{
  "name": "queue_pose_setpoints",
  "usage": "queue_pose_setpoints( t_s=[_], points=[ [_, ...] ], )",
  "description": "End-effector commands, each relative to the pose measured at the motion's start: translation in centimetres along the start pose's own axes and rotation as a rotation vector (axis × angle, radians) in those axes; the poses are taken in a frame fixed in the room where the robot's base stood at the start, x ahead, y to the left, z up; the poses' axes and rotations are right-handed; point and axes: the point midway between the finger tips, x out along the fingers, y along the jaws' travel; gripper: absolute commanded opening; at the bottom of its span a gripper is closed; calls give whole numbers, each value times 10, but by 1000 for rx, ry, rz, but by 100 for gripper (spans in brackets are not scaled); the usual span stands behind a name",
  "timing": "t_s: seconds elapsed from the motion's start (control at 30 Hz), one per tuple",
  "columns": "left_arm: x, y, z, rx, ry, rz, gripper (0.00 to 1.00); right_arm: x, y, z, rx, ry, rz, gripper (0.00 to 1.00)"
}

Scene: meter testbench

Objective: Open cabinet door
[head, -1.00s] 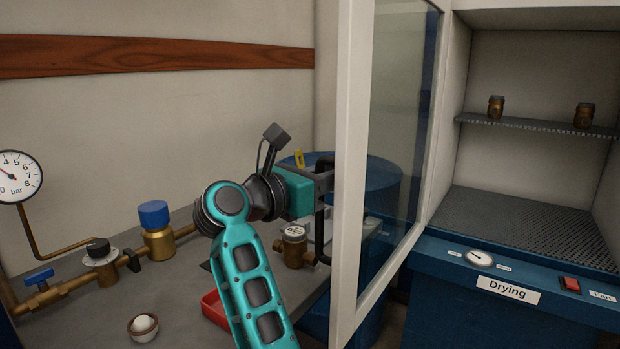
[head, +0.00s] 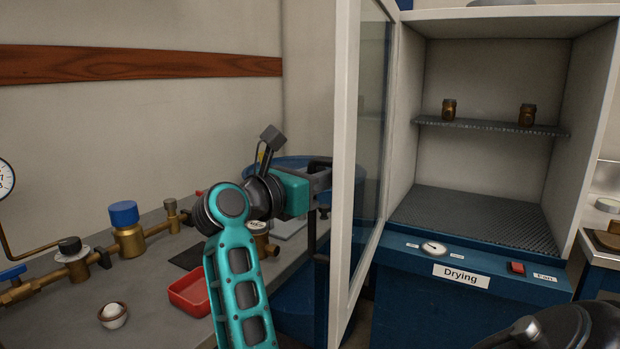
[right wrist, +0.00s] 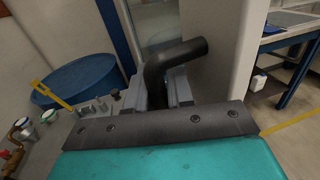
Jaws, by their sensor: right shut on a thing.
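The drying cabinet (head: 455,285) stands at the right with its white-framed glass door (head: 345,150) swung wide open toward the left. The interior shows a perforated shelf (head: 480,125) with two brass parts on it. My right gripper (head: 322,182) is at the door's outer face, shut on the dark door handle (head: 312,240). The handle also shows between the fingers in the right wrist view (right wrist: 178,58). The fingertips are partly hidden in the head view. My left gripper is not identifiable; a dark rounded part of mine shows at the bottom right.
A bench at the left carries a brass pipe line (head: 75,265), a red tray (head: 188,292) and a small bowl (head: 113,316). A blue drum (right wrist: 80,95) stands behind my right gripper. Another table (head: 603,255) is at the far right.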

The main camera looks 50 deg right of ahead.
Motion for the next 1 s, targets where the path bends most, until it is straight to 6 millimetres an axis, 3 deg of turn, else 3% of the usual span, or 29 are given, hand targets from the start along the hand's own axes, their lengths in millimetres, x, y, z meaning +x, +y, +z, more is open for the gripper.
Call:
queue_pose_setpoints(
  t_s=[0.23, 0.27, 0.47, 0.77, 1.0],
  points=[
    [1, 0, -3, 1, 6, 0, 51, 0, 0, 1, -1, -3, -1, 0],
    [1, 0, -3, 1, 6, -1, 51, 0, 0, 1, -1, -3, -1, 24],
    [1, -1, -3, 1, 6, -1, 51, 0, 0, 0, 0, -2, 0, 42],
    [1, -1, -3, 2, 6, -2, 51, -3, 0, 0, 0, -2, 1, 42],
    [4, -1, 2, 0, 4, -1, 51, -40, 1, -2, 0, 2, 5, 42]
  ],
)
